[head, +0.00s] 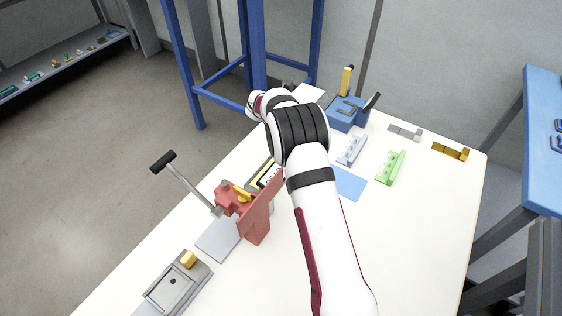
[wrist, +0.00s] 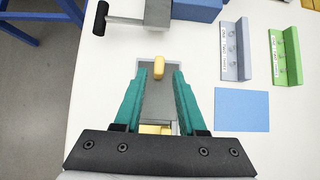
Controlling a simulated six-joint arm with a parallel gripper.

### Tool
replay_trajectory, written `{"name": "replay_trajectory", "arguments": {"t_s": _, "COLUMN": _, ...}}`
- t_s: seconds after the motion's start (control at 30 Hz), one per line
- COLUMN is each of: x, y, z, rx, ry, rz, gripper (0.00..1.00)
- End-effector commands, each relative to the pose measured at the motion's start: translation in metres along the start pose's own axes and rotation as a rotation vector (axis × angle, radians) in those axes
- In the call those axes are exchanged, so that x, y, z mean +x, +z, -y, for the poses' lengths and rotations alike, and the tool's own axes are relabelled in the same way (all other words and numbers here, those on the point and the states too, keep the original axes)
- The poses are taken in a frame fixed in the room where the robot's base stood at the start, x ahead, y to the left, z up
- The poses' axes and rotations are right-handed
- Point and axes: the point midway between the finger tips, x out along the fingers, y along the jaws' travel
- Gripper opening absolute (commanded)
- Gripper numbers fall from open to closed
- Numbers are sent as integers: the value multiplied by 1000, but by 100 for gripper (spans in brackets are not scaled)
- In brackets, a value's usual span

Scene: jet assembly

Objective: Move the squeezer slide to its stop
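In the wrist view, my gripper (wrist: 159,73) is open, with its two teal fingers apart. A grey strip-like part (wrist: 158,100) lies between the fingers, and it looks like the squeezer slide. A yellow knob (wrist: 158,69) stands at its far end, between the fingertips with a gap on each side. A second yellow piece (wrist: 153,129) shows near the gripper's base, partly hidden by it. In the head view my arm hides the gripper and this part. I cannot tell where the slide's stop is.
A grey device with a black handle (wrist: 100,18) stands ahead on the left, near a blue block (wrist: 197,9). A pale blue bracket (wrist: 236,50), a green bracket (wrist: 286,55) and a blue mat (wrist: 241,110) lie to the right. A red press (head: 252,212) stands left of my arm.

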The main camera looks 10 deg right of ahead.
Motion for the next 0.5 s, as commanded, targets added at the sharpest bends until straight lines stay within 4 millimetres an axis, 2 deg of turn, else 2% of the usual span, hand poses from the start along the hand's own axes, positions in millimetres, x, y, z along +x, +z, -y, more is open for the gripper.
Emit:
{"name": "replay_trajectory", "arguments": {"t_s": 0.17, "x": 8, "y": -5, "z": -1, "rx": -1, "ry": 12, "rz": 3, "gripper": 40}}
{"name": "replay_trajectory", "arguments": {"t_s": 0.5, "x": 53, "y": -5, "z": -1, "rx": 2, "ry": 10, "rz": 2, "gripper": 40}}
